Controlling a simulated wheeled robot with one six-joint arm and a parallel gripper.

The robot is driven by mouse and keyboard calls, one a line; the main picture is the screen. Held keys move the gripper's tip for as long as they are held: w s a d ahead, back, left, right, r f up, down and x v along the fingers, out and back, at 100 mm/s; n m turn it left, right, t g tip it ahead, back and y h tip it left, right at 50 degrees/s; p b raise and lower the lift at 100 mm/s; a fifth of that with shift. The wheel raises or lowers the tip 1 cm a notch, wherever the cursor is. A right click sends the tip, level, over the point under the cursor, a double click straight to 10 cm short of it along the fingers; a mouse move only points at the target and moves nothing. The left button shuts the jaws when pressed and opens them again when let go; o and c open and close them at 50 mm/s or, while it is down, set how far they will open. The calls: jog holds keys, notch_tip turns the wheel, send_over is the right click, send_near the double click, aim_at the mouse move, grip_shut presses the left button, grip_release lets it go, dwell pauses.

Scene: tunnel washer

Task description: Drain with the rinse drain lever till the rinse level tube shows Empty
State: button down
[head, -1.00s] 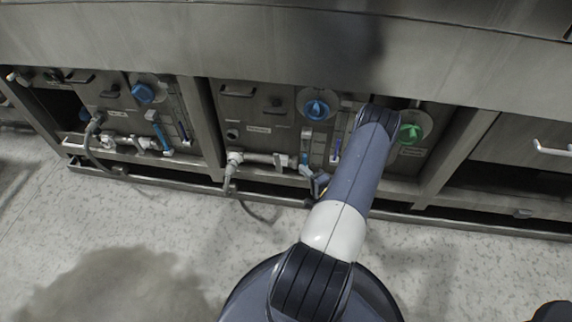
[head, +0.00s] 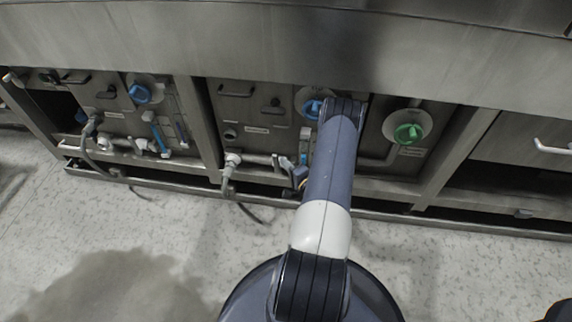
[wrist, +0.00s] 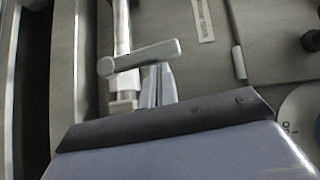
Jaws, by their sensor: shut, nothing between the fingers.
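In the head view my gripper (head: 299,176) is low at the middle panel, mostly behind my arm. In the wrist view its narrow grey fingers (wrist: 158,88) are shut and empty. They are close to a pale grey lever handle (wrist: 140,56) across a whitish drain pipe (wrist: 122,30); I cannot tell whether they touch. The pipe (head: 258,159) also shows in the head view. An upright blue strip (head: 304,145), perhaps the level tube, stands above it, partly beside my arm. Its reading is not legible.
A blue knob (head: 312,107) is partly behind my arm, and a green knob (head: 408,134) is on the right. The left panel has a similar blue knob (head: 140,93) and pipe. A low frame rail (head: 400,216) runs along the floor. A grey hose (head: 229,180) hangs from the pipe.

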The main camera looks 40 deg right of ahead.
aim_at(274, 159)
jog(key=shift+w+r, duration=0.1)
jog(key=shift+w+a+r+n+g+p, duration=0.4)
jog(key=shift+w+a+n+g+p, duration=0.25)
jog(key=shift+n+g, duration=0.3)
jog(key=shift+w+a+n+g+h, duration=0.3)
jog(key=shift+w+a+n+g, duration=0.2)
jog(key=shift+g, duration=0.35)
jog(key=w+a+f+n+g+h+b, duration=0.3)
jog(key=w+a+f+n+g+b, duration=0.1)
jog(key=w+g+b, duration=0.1)
jog(key=shift+g+h+b, duration=0.3)
jog(key=shift+g+b, duration=0.2)
jog(key=shift+b, duration=0.2)
jog(key=shift+w+a+f, duration=0.1)
jog(key=shift+a, duration=0.05)
